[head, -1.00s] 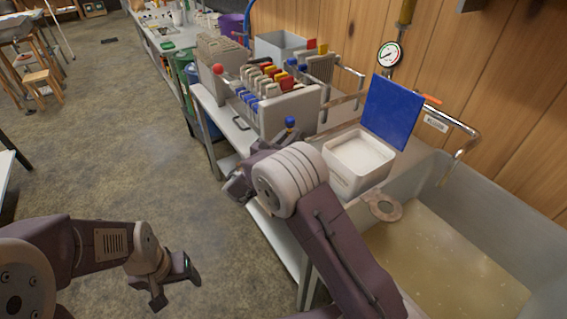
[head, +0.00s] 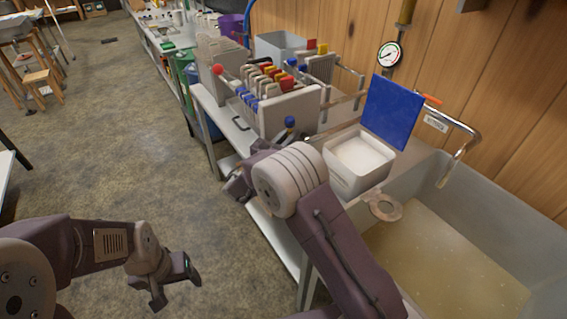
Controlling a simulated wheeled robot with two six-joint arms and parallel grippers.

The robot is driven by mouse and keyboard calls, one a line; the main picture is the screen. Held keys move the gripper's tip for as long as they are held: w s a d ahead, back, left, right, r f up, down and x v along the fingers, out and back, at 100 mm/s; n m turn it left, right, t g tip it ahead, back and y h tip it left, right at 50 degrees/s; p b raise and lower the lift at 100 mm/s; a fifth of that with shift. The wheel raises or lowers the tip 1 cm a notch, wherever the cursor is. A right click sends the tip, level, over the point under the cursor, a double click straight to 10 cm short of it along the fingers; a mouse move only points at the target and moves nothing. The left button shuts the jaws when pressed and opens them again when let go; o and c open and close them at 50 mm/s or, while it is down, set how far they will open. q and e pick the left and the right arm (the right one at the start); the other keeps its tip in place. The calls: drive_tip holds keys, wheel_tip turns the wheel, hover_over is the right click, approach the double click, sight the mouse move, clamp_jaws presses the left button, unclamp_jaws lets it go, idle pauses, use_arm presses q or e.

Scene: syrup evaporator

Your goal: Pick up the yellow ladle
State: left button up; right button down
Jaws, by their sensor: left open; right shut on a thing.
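I cannot make out a yellow ladle in the head view. My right gripper (head: 238,184) is at the edge of the steel bench, mostly hidden behind its own wrist. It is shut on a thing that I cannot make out. A small blue-topped item (head: 289,123) shows just beyond that wrist; I cannot tell whether the gripper touches it. My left gripper (head: 178,286) is open and empty over the bare floor, left of the bench.
A white tub (head: 357,165) stands by a blue panel (head: 392,112). A basin of amber liquid (head: 445,255) lies at the right. A filter press with coloured tabs (head: 290,110) stands behind. A pressure gauge (head: 389,54) hangs near the wall.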

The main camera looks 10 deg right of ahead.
sight(287, 125)
idle(0.4)
wheel_tip(287, 125, up, 4)
drive_tip(key=shift+r+p, duration=0.2)
drive_tip(key=shift+p, duration=0.5)
drive_tip(key=s+d+r+p, duration=0.1)
drive_tip(key=s+d+r, duration=0.5)
drive_tip(key=s+d, duration=0.1)
drive_tip(key=shift+s+d+r, duration=0.3)
drive_tip(key=shift+s+d, duration=0.1)
drive_tip(key=shift+s, duration=0.45)
